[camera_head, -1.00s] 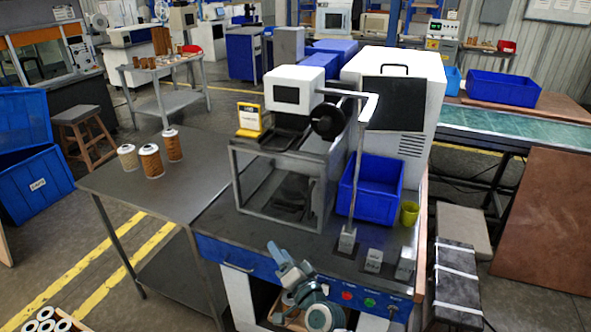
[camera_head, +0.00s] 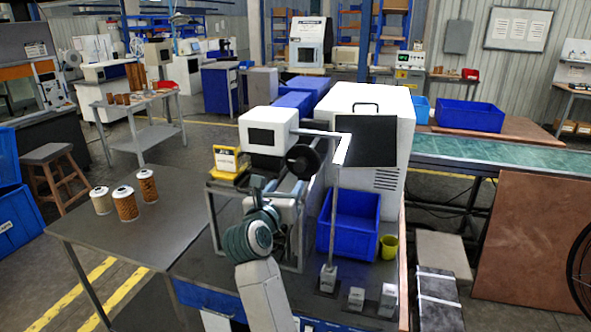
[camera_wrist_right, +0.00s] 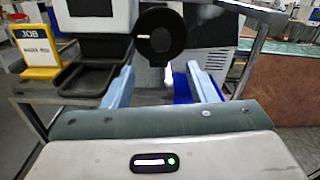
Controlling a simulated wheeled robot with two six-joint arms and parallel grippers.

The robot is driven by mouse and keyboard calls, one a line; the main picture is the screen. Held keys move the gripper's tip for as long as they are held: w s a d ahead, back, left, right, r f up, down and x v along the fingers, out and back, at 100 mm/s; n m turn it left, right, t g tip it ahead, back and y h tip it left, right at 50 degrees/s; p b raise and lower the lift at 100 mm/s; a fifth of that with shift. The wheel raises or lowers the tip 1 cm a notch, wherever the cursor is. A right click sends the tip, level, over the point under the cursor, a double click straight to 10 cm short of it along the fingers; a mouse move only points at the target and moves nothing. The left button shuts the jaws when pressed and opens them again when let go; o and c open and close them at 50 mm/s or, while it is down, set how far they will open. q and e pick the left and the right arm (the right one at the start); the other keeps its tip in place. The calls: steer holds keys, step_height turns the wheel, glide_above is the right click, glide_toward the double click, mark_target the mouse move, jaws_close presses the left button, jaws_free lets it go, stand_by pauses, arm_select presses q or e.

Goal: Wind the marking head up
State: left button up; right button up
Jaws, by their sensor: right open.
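The marking head (camera_head: 268,131) is a white box with a dark window, above the frame on the bench. Its black round handwheel (camera_head: 303,161) sits on the right side, below a grey bent arm. In the right wrist view the handwheel (camera_wrist_right: 160,37) is ahead, beyond my fingertips, with a small pale mark on its face. My right gripper (camera_head: 279,186) is below and a little left of the handwheel in the head view. In the wrist view its two pale fingers (camera_wrist_right: 160,68) stand apart with nothing between them. My left gripper is not in view.
A yellow JOB sign (camera_head: 229,161) stands left of the head; a dark tray (camera_wrist_right: 85,79) lies below it. A blue bin (camera_head: 348,224), a yellow-green cup (camera_head: 389,247) and a thin upright post (camera_head: 335,215) are to the right. Filter cartridges (camera_head: 125,204) stand on the left table.

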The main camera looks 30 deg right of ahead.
mark_target(299, 168)
steer(key=p+x, duration=0.3)
steer(key=x, duration=0.5)
steer(key=shift+w+d+r, duration=0.1)
steer(key=shift+d, duration=0.15)
steer(key=shift+w+d, duration=0.35)
steer(key=shift+d, duration=0.1)
steer(key=c, duration=1)
